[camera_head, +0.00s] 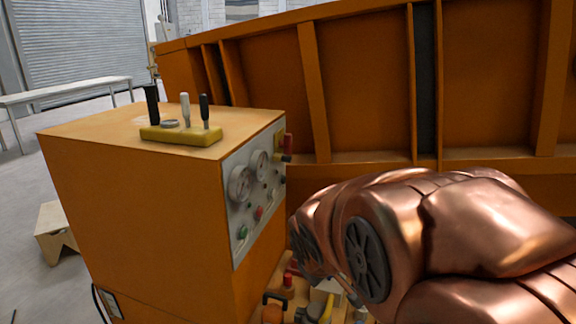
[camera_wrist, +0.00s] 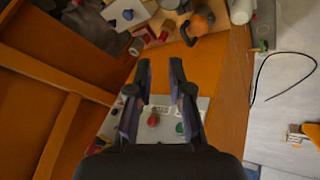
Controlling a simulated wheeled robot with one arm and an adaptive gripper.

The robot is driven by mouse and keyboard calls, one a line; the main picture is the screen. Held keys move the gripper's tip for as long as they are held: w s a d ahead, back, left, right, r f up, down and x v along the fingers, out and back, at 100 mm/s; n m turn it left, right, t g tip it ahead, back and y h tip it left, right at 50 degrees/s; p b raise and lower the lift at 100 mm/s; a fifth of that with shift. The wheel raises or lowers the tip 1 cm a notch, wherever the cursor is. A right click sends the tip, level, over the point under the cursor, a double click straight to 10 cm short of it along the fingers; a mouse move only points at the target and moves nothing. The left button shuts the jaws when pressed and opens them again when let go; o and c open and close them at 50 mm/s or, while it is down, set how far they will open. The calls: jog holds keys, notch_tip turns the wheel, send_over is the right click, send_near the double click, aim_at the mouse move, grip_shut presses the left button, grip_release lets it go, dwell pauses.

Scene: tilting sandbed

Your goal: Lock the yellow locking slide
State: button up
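A yellow bar-shaped base (camera_head: 180,133) lies on top of the orange control cabinet (camera_head: 140,205), with upright black and grey levers on it. I cannot tell whether this base is the locking slide. A small red and yellowish fitting (camera_head: 284,150) sits at the right edge of the grey gauge panel (camera_head: 240,200); its detail is too small to read. My gripper (camera_wrist: 161,64) is open and empty in the wrist view, its fingers in front of the panel with the red button (camera_wrist: 153,121) and green button (camera_wrist: 180,127). In the head view my copper arm hides most of the gripper.
A tall orange ribbed wall (camera_head: 365,85) stands behind the cabinet. Several tools and parts, including an orange one (camera_wrist: 198,22), crowd a low shelf beside the cabinet. A dark cable (camera_wrist: 262,75) lies on the pale floor (camera_wrist: 290,100). A bench (camera_head: 70,90) stands at the far left.

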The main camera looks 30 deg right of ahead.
jog(key=w+d+r+n+t, duration=0.1)
jog(key=w+d+r+t, duration=0.1)
jog(key=w, duration=0.2)
jog(key=w+d+r+n+t+h, duration=0.1)
jog(key=w+d+r+n, duration=0.1)
jog(key=w+d, duration=0.1)
jog(key=w+d+r+n+t+b, duration=0.1)
jog(key=w+d+r+t, duration=0.1)
jog(key=w, duration=0.3)
jog(key=shift+d+r+n+t, duration=0.15)
jog(key=shift+d+n+t, duration=0.2)
jog(key=shift+d, duration=0.25)
grip_shut()
jog(key=w+r+n+t+y, duration=0.3)
jog(key=w+r+n+t, duration=0.3)
jog(key=n, duration=0.3)
jog(key=shift+w+y+b, duration=0.4)
jog(key=shift+w, duration=0.45)
jog(key=shift+r, duration=0.1)
jog(key=shift+w, duration=0.15)
jog(key=p, duration=0.2)
send_near(283, 160)
jog(key=w+a, duration=0.2)
jog(key=w, duration=0.2)
jog(key=shift+w+d+p, duration=0.5)
jog(key=shift+w+d, duration=0.05)
jog(key=shift+d, duration=0.15)
jog(key=shift+w+d+f, duration=0.4)
jog(key=shift+d, duration=0.05)
